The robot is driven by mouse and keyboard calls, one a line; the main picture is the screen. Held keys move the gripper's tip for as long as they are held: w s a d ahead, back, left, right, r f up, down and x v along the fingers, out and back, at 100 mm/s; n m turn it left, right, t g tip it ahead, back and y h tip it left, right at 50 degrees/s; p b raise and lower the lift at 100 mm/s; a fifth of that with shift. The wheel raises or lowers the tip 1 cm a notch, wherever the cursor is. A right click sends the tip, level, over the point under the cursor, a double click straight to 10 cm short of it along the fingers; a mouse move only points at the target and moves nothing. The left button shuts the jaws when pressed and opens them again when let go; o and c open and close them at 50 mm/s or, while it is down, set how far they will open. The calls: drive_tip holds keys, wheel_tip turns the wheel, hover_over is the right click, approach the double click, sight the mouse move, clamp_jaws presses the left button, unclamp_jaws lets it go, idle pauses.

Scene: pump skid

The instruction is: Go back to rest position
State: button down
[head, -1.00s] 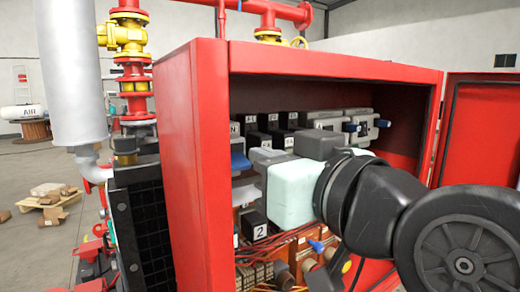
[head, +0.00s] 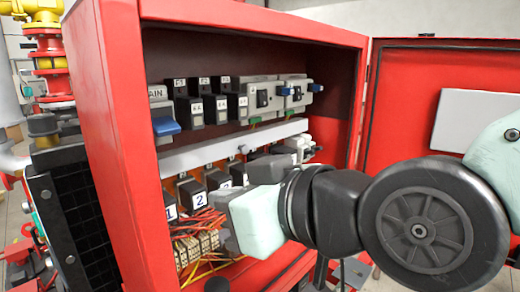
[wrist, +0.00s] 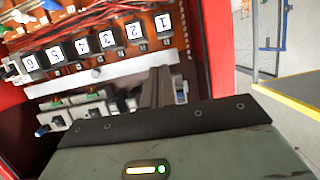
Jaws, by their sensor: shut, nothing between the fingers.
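My gripper (wrist: 158,88) shows in the wrist view as dark fingers closed together with nothing between them. They point toward the rows in the open red cabinet (head: 115,115). In the head view the pale gripper body is in front of the lower row of numbered black blocks, with 1 and 2 at its left (head: 193,196). The fingertips are hard to make out there, and I cannot tell whether they touch anything. My arm reaches in from the right.
The upper row holds a blue-handled main switch (head: 166,126), black labelled blocks and grey breakers (head: 295,92). Red and yellow wires (head: 205,222) hang below. The cabinet door (head: 412,98) stands open at the right. A yellow-edged strip (wrist: 295,105) and floor show in the wrist view.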

drive_tip(key=s+d+f+m+g+h+b, duration=0.1)
drive_tip(key=d+f+g+h+b, duration=0.15)
drive_tip(key=d+f, duration=0.45)
drive_tip(key=s+d+f+g+h+b, duration=0.2)
drive_tip(key=f+h, duration=0.1)
drive_tip(key=f, duration=0.7)
drive_tip(key=s+d+f+g+h+b, duration=0.1)
drive_tip(key=s+d+f+g+h, duration=0.1)
drive_tip(key=s+d+f, duration=0.1)
drive_tip(key=s+d+f+m+g+h+b, duration=0.1)
drive_tip(key=s+d+f+g+h, duration=0.1)
drive_tip(key=d+f, duration=0.3)
drive_tip(key=s+d+h, duration=0.1)
drive_tip(key=d, duration=0.1)
drive_tip(key=shift+d+f, duration=0.2)
drive_tip(key=shift+d, duration=0.2)
drive_tip(key=shift+g, duration=0.25)
